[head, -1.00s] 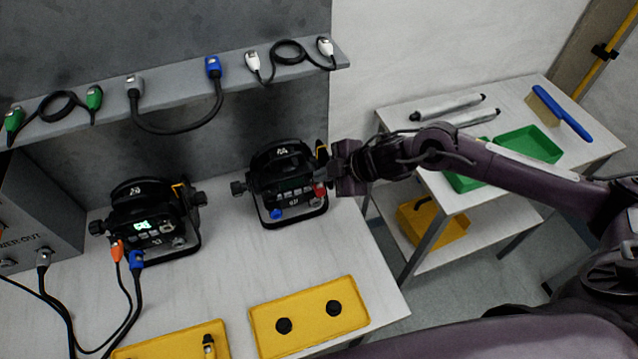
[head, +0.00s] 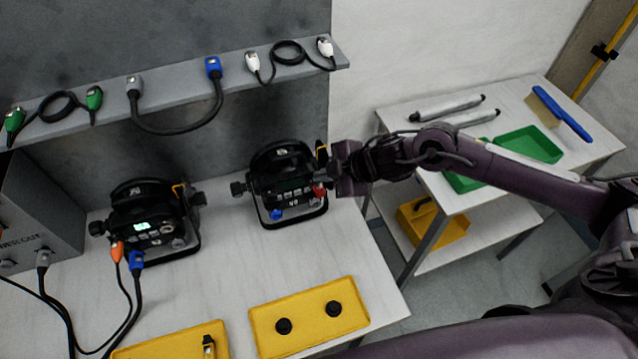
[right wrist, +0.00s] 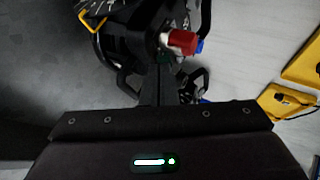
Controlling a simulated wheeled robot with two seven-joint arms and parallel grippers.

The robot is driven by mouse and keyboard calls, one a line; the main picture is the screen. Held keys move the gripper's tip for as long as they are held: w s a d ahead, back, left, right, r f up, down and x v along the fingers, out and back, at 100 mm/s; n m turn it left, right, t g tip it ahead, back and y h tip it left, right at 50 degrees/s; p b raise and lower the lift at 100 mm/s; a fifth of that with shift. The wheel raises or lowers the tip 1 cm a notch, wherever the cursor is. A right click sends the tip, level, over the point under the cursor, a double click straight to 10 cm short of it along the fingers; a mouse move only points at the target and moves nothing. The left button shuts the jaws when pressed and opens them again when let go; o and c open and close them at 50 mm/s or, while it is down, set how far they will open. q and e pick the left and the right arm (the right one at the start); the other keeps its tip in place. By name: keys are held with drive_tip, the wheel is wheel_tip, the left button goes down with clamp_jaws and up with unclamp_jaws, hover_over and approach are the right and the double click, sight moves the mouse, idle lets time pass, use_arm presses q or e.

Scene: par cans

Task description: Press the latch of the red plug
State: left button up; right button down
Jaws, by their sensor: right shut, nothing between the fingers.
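The red plug (head: 319,190) sits at the lower right of the front of the right-hand par can (head: 287,183), which stands on the white table. In the right wrist view the red plug (right wrist: 181,41) shows on the can's side, with a blue plug behind it. My right gripper (head: 331,166) is shut and empty, close beside the can's right side, near the red plug. In the right wrist view its closed fingers (right wrist: 160,82) point toward the can, just below the red plug in the picture. I cannot tell whether they touch anything. My left gripper is out of view.
A blue plug (head: 277,213) is on the same can. A second par can (head: 150,220) with orange and blue plugs stands at left. Yellow trays (head: 310,318) lie at the front. A shelf (head: 170,100) with cables runs above. A side table (head: 590,150) stands right.

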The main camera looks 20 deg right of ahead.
drive_tip(key=shift+f, duration=0.1)
idle(0.5)
drive_tip(key=shift+f, duration=0.35)
drive_tip(key=shift+f+b, duration=0.4)
idle(0.5)
drive_tip(key=shift+r, duration=0.15)
drive_tip(key=shift+r+p, duration=0.65)
drive_tip(key=shift+p, duration=0.15)
drive_tip(key=shift+r, duration=0.1)
wheel_tip(320, 180, up, 5)
drive_tip(key=p, duration=0.4)
drive_tip(key=shift+p, duration=0.4)
